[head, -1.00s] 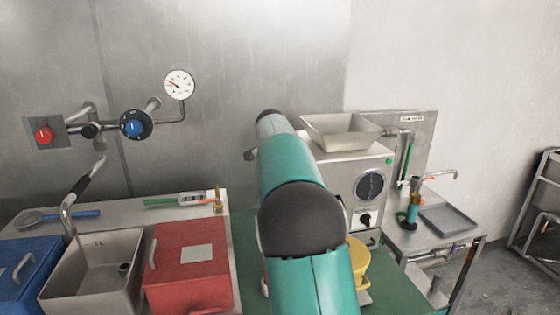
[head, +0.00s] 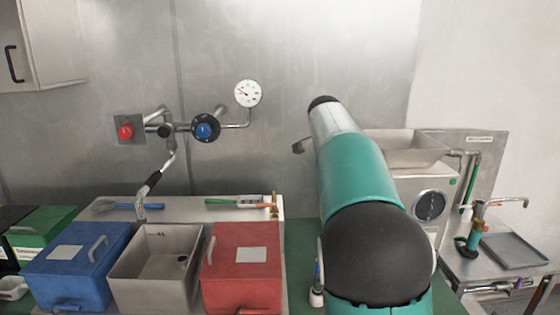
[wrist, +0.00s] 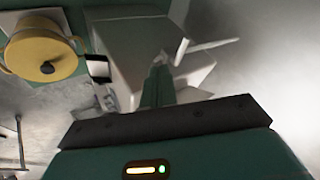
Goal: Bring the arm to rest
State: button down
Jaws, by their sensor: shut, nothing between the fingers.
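My teal arm (head: 360,170) rises through the right middle of the head view, in front of the bean grinder (head: 432,190), and hides part of it. My gripper is not clearly visible in the head view. In the wrist view my gripper (wrist: 159,68) shows with its narrow teal fingers together and nothing between them. Behind the fingers is the pale body of the grinder (wrist: 125,35). No contact between the gripper and the grinder is evident.
A yellow lidded pot (wrist: 42,45) shows in the wrist view. The red bin (head: 242,280), steel sink (head: 155,265) and blue bin (head: 78,265) stand at left. A side table (head: 500,265) holds a tray (head: 515,250). A wall cabinet (head: 50,45) hangs upper left.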

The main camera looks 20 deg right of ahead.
jog(key=s+a+f+n+y, duration=0.35)
jog(key=s+a+n, duration=0.35)
jog(key=s+a, duration=0.6)
jog(key=s+a+f+n+y, duration=0.2)
jog(key=s+a+f+n, duration=0.3)
jog(key=s+a, duration=0.75)
jog(key=s+a+f+n, duration=0.2)
jog(key=s+f+n, duration=0.3)
jog(key=s, duration=0.4)
jog(key=shift+s+a+f+n, duration=0.3)
jog(key=shift+s+a+f, duration=0.1)
jog(key=shift+f, duration=0.15)
jog(key=shift+d, duration=0.1)
